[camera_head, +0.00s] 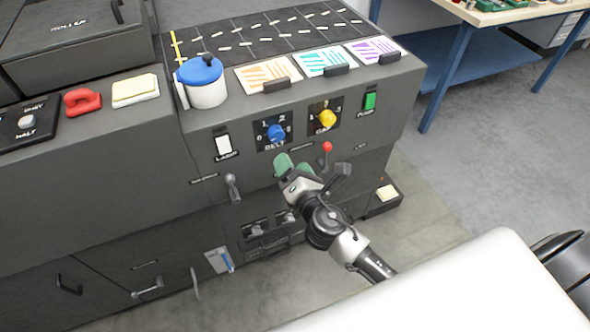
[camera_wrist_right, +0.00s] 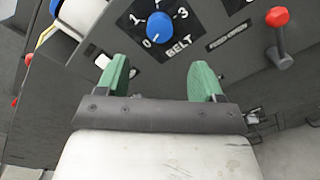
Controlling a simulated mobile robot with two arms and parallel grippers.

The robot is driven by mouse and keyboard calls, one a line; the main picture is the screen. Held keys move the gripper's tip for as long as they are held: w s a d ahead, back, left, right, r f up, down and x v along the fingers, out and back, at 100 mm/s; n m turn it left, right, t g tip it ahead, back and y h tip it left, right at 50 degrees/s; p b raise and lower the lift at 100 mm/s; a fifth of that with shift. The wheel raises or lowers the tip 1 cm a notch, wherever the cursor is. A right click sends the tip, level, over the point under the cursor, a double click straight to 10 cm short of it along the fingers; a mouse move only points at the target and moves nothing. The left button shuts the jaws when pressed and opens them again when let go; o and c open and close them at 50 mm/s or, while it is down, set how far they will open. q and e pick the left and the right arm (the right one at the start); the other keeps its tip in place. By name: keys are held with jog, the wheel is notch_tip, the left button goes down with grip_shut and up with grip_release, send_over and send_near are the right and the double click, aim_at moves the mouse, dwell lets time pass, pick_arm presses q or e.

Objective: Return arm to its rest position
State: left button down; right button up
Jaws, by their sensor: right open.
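My right gripper (camera_head: 293,166) is in front of the dark machine's control face, below the blue belt knob (camera_head: 275,134). Its green fingers are apart with nothing between them, as the right wrist view (camera_wrist_right: 162,84) shows. There the belt knob (camera_wrist_right: 159,26) stands beyond the fingertips, with marks 0, 1, 2 and 3 partly in view around it. I cannot tell whether the fingers touch the panel. My right arm (camera_head: 330,228) reaches up from the lower right. My left gripper is not in view.
A red-tipped lever (camera_head: 327,148) stands just right of the gripper; it also shows in the right wrist view (camera_wrist_right: 278,35). A yellow knob (camera_head: 327,119), green switch (camera_head: 370,100) and grey lever (camera_head: 232,188) are nearby. A blue-framed table (camera_head: 459,60) stands at the upper right beyond open floor (camera_head: 480,160).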

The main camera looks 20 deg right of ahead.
jog(key=shift+s, duration=0.55)
